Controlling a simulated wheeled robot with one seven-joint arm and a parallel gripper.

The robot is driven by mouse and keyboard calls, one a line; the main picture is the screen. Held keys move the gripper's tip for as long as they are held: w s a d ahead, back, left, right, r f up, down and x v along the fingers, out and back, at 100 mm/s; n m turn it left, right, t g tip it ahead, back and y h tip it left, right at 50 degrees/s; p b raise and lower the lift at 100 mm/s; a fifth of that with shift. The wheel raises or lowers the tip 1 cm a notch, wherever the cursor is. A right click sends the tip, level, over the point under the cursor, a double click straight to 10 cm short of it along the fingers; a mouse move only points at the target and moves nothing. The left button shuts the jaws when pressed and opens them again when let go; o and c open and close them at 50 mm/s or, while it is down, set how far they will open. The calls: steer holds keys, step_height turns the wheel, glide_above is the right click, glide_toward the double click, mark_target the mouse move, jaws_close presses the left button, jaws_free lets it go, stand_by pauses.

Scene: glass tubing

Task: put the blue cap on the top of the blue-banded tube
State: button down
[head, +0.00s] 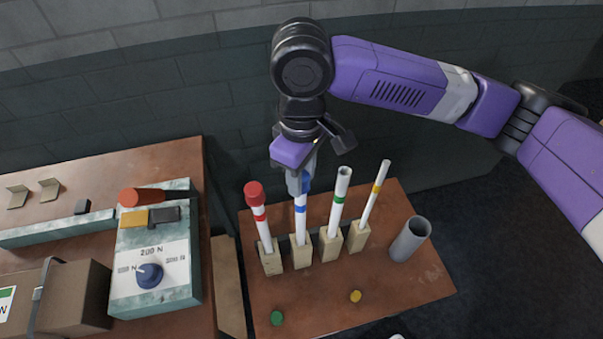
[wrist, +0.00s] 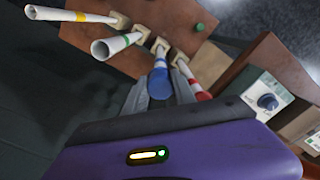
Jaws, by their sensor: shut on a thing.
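The blue-banded tube (head: 300,222) stands upright in a wooden block, between the red-banded and green-banded tubes. The blue cap (wrist: 160,84) is at the top end of this tube in the wrist view, in line with it. My gripper (head: 302,184) points down over the tube and is shut on the blue cap. In the head view the fingers hide most of the cap. I cannot tell how far the cap sits over the tube end.
A red-capped tube (head: 262,228), a green-banded tube (head: 335,205) and a yellow-banded tube (head: 373,200) stand close by in blocks. A grey cup (head: 410,240), a green cap (head: 277,317) and a yellow cap (head: 355,296) are on the table. A control box (head: 155,245) is at left.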

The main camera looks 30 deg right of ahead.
steer(key=shift+c, duration=2)
jaws_free()
steer(key=shift+r, duration=0.1)
steer(key=shift+r+p, duration=3.35)
steer(key=shift+r, duration=0.6)
